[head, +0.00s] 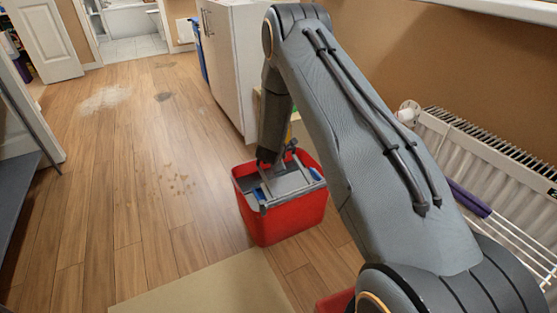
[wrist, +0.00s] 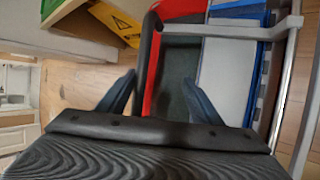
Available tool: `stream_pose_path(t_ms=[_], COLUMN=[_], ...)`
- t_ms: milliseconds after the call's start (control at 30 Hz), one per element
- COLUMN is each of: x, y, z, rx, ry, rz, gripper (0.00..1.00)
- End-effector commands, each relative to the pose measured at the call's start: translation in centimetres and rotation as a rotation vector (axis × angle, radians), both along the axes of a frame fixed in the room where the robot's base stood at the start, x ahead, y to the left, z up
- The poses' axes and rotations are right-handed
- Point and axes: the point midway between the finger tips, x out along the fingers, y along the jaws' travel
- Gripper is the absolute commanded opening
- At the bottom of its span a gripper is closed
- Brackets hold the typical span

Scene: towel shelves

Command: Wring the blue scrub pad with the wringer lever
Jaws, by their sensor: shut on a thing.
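A red bucket (head: 290,222) with a grey wringer (head: 290,184) on top stands on the wood floor. In the wrist view the lever is a grey bar (wrist: 215,32) across the top, with a dark grip (wrist: 147,65) running down at its left end. My gripper (head: 274,160) is low over the bucket, and its fingers (wrist: 162,97) are shut on the lever's grip. Blue pieces (wrist: 255,70) show beside a pale panel in the wringer; I cannot tell which of them is the scrub pad. My arm hides part of the wringer in the head view.
A white cabinet (head: 232,65) stands behind the bucket. A white radiator (head: 480,160) and a drying rack (head: 500,230) are at the right. A beige mat (head: 205,290) lies in front. A yellow sign (wrist: 115,22) shows nearby. The floor at the left is open, with stains.

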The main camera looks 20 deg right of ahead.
Motion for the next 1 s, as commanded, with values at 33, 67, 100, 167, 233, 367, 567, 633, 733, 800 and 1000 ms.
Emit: stream_pose_path(t_ms=[33,67,100,167,233,367,567,633,733,800,1000], x=[-1.1,-1.1,-0.7,-0.7,-0.8,-0.9,-1.1,-1.2,-1.3,-1.3,-1.3], y=[0.0,-0.1,0.5,0.6,0.7,1.0,1.5,1.7,1.9,2.0,2.4], z=[-1.1,-1.1,-0.8,-0.7,-0.4,0.5,1.7,2.1,2.8,3.2,4.6], rx=[0.006,0.005,-0.011,-0.011,-0.011,-0.011,-0.011,-0.012,-0.012,-0.012,-0.012], ry=[0.025,0.025,0.017,0.017,0.017,0.016,0.016,0.016,0.015,0.013,0.009], rz=[-0.002,-0.003,-0.001,0.000,0.002,0.002,0.002,0.003,0.003,0.002,0.001], gripper=[0.42,0.42,0.40,0.34,0.33,0.33,0.33,0.33,0.33,0.33,0.33])
